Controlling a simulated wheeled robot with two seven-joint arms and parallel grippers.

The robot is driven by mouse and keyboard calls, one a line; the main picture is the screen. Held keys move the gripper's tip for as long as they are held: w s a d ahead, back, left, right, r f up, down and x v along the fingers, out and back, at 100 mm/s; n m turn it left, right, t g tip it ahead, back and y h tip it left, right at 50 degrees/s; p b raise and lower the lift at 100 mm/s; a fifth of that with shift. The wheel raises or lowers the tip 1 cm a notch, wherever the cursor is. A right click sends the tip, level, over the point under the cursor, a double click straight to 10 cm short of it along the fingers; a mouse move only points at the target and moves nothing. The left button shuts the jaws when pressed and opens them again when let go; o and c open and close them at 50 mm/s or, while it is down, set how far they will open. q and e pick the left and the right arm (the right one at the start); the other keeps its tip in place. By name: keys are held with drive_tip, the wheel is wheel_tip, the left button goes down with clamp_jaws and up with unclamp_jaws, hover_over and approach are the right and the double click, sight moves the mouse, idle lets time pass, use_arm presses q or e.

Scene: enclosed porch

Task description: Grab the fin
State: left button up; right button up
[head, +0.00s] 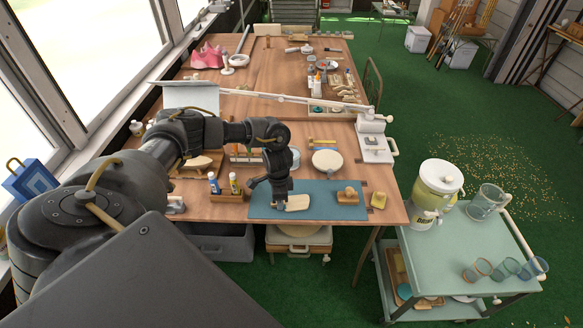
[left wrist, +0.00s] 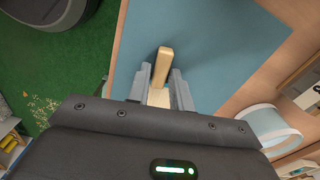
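The fin appears to be a small pale wooden piece (head: 297,202) lying on a blue mat (head: 322,207) near the front edge of the workbench. My left gripper (head: 279,203) points down at its left end. In the left wrist view the two fingers (left wrist: 160,88) stand apart on either side of the wooden piece (left wrist: 162,66), over the blue mat. The piece's near end is partly hidden by my gripper body. I cannot tell whether either finger touches it. My right gripper is in neither view.
A green-topped cart (head: 465,258) with a drink dispenser (head: 437,190) stands right.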

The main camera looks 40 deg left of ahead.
use_arm(q)
clamp_jaws()
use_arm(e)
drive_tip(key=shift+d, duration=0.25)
use_arm(q)
drive_tip(key=shift+r, duration=0.1)
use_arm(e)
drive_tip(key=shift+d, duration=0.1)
use_arm(q)
drive_tip(key=shift+r, duration=0.2)
wheel_tip(320, 180, up, 2)
drive_tip(key=shift+w+r+b, duration=0.1)
drive_tip(key=shift+r+b, duration=0.15)
drive_tip(key=shift+b, duration=0.3)
drive_tip(key=s+d+r+p, duration=0.1)
drive_tip(key=d+r+p, duration=0.1)
drive_tip(key=d+r, duration=0.8)
drive_tip(key=d, duration=0.4)
drive_tip(key=shift+s, duration=0.3)
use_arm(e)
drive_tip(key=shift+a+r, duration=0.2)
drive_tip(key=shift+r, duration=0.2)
